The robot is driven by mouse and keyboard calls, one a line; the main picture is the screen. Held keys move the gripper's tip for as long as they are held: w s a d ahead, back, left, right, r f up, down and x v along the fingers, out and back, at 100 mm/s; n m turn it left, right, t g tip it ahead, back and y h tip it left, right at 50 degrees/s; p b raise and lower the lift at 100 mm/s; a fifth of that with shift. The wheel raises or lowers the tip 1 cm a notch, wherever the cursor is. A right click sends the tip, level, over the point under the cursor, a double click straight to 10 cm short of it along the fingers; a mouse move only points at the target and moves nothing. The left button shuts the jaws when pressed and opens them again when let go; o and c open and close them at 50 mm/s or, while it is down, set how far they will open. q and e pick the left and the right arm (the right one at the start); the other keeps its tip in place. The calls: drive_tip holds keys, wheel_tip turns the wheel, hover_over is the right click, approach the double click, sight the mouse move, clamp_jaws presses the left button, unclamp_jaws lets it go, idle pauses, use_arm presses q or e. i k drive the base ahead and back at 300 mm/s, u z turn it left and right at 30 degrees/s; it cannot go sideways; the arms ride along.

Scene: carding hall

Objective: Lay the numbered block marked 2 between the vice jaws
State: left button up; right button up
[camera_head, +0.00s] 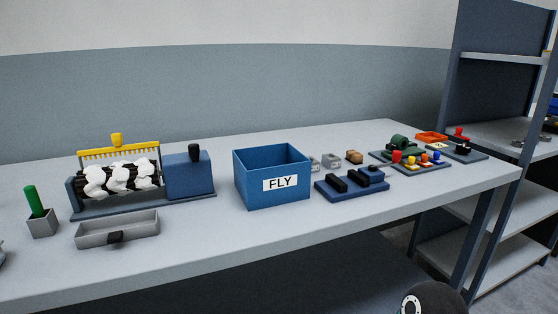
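The vice (351,189) is a blue base with two black jaws, the near-left jaw (337,184) and the other jaw (356,177), just right of the blue bin. The gap between the jaws looks empty. Behind the vice lie two small grey blocks, one partly hidden by the bin (315,164) and one in clear sight (331,161). Any numbers on them are too small to read, so I cannot tell which is marked 2. Neither of my grippers is in view.
A blue bin (258,195) labelled FLY stands left of the vice. A brown item (354,157) lies behind it. Boards with coloured parts (425,163) sit to the right. A roller machine (120,178) and grey tray (117,230) are left. The front table strip is clear.

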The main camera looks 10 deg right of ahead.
sight(331, 162)
drive_tip(key=z, duration=0.55)
drive_tip(key=i, duration=0.15)
drive_tip(key=u, duration=2.3)
drive_tip(key=k, duration=2.25)
drive_tip(key=z, duration=0.9)
drive_tip(key=i, duration=1)
